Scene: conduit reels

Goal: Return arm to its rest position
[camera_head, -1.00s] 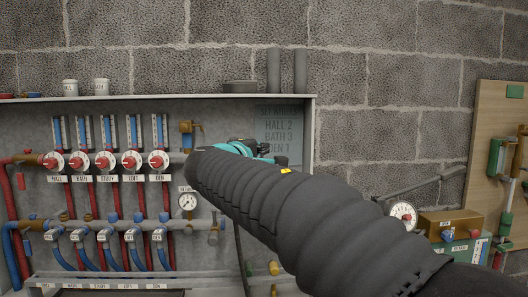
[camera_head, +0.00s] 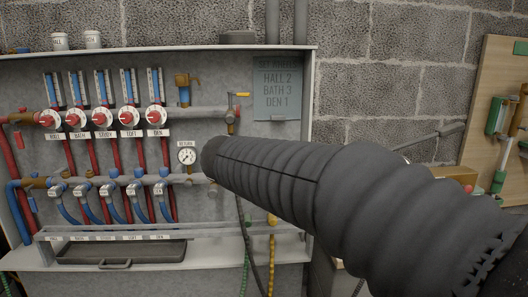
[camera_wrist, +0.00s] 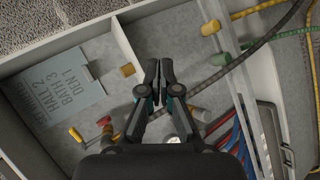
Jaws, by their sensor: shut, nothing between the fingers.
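My gripper (camera_wrist: 159,72) is in the wrist view with its two dark fingers closed together and nothing between them. It points into the manifold cabinet, over the grey back panel, and appears apart from the fittings. In the head view, my arm in its black ribbed sleeve crosses from the lower right toward the cabinet's middle and hides the gripper. The sign plate (camera_head: 283,89) reads HALL 2, BATH 3, DEN 1; it also shows in the wrist view (camera_wrist: 56,92).
The cabinet holds a row of red and white valve knobs (camera_head: 101,118), a RETURN gauge (camera_head: 187,156) and blue hoses. A dark tray (camera_head: 120,252) lies on the bottom shelf. A wooden board (camera_head: 490,110) with fittings stands at right. Green and yellow hoses (camera_wrist: 265,35) cross the wrist view.

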